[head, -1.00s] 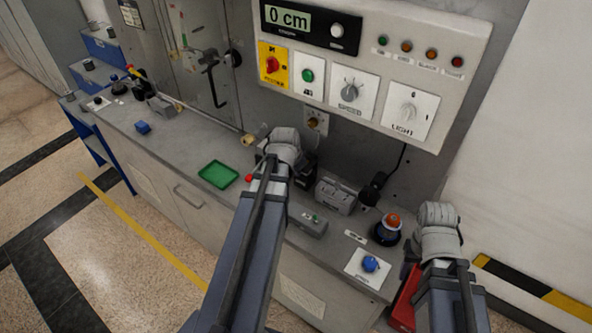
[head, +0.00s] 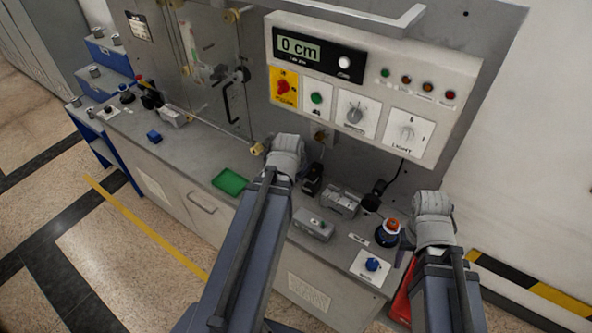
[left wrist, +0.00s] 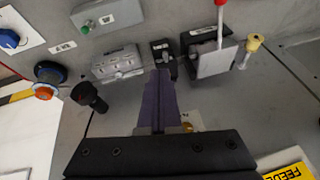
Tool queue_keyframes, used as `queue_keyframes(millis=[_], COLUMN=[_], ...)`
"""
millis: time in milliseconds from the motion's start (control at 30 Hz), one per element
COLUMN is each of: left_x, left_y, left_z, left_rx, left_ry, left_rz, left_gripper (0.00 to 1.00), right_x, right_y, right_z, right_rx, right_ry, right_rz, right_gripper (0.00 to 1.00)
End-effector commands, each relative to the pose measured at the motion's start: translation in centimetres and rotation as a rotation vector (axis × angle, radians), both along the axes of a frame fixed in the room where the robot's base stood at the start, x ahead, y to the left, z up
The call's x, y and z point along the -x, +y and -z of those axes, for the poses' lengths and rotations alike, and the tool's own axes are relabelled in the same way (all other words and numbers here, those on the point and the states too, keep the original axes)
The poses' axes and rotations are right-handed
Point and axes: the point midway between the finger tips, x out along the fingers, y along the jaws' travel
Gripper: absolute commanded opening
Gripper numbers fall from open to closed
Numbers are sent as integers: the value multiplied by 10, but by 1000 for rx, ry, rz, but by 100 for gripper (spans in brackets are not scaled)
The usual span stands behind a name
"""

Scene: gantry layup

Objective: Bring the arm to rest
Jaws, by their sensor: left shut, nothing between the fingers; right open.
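My left arm comes up from the bottom in the head view, its wrist (head: 286,158) over the bench near the panel. My left gripper (left wrist: 160,75) shows in the left wrist view with its fingers shut together and empty, above the bench. My right gripper (head: 433,208) is at the right end of the bench, beside the orange-topped button; its fingers are mostly hidden behind the wrist, and nothing is seen held in it.
A green tray (head: 230,182), grey box (head: 313,225), orange-topped button (head: 388,231) and blue knob (head: 372,264) stand on the bench. Behind is a control panel (head: 360,90) reading "0 cm". A red-knobbed lever (left wrist: 219,25) stands near my left gripper. Floor at left is clear.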

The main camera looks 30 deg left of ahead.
Motion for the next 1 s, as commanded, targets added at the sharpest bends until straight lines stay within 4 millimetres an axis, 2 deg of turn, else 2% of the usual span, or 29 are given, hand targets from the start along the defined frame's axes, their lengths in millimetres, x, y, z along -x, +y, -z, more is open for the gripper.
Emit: queue_keyframes(millis=[300, 400, 467, 567, 700, 800, 900, 1000], left_x=[0, 0, 2, 9, 31, 52, 71, 87], left_y=[-1, -14, -32, -78, -147, -187, -217, -236], left_z=[0, 7, 16, 37, 65, 80, 91, 97], left_rx=[0, 7, 19, 39, 50, 38, 17, -4], left_ry=[1, 17, 44, 113, 237, 317, 380, 425], left_rz=[1, 12, 26, 56, 90, 105, 113, 115], left_gripper=[0, 0, 0, 0, 0, 0, 0, 0], right_x=[0, 0, 0, 0, 0, 0, 0, 0], right_y=[0, 0, 0, 0, 0, 0, 0, 0], right_z=[0, 5, 12, 27, 48, 61, 71, 77], right_rx=[0, 0, 0, 0, 1, 1, 1, 2], right_ry=[0, 0, 0, 0, 0, 0, 0, 0], right_rz=[1, 0, 0, -1, -3, -5, -6, -7], right_gripper=[50, 50, 50, 50, 50, 50, 50, 50])
